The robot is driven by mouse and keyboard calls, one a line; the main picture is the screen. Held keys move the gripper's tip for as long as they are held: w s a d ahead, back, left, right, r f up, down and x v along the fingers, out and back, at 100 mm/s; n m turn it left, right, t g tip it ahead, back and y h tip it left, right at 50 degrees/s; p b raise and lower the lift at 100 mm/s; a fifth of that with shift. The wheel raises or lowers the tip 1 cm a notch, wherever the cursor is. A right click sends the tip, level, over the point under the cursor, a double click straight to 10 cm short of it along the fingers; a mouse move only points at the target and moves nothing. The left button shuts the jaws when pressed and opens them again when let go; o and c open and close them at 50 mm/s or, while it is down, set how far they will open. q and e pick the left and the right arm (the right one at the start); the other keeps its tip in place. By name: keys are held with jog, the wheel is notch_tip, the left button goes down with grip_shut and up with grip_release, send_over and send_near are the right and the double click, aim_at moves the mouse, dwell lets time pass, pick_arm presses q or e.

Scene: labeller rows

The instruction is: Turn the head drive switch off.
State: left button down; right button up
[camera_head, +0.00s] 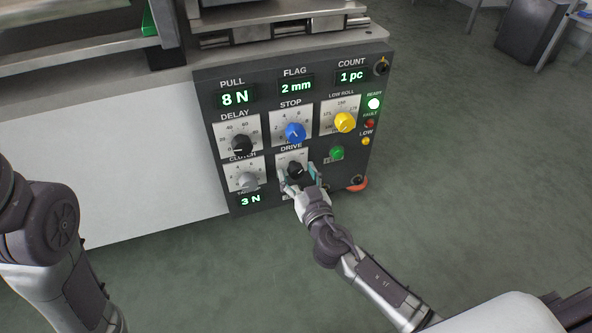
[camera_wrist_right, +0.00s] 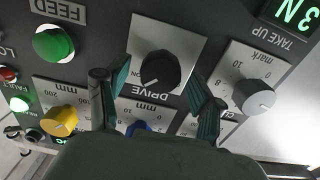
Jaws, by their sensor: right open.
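The head drive switch (camera_head: 296,168) is a black knob on a pale plate marked DRIVE, low in the middle of the dark control panel. In the right wrist view, where the labels appear upside down, the same knob (camera_wrist_right: 160,70) shows whole, with a light pointer line on its face. My right gripper (camera_head: 301,177) is at this knob. Its two teal-padded fingers (camera_wrist_right: 157,84) are open, one on each side of the knob, with gaps visible in the wrist view. Whether the fingertips reach past the knob's face is hard to tell. My left gripper is out of view.
Near the switch are the blue STOP knob (camera_head: 295,132), grey CLUTCH knob (camera_head: 248,181), black DELAY knob (camera_head: 241,146), yellow LOW ROLL knob (camera_head: 345,122) and green FEED button (camera_head: 336,153). A red button (camera_head: 357,184) sits at the lower right corner. Open floor (camera_head: 470,200) lies to the right.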

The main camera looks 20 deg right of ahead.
jog(key=shift+w, duration=0.75)
jog(key=c, duration=1.1)
jog(key=shift+c, duration=0.2)
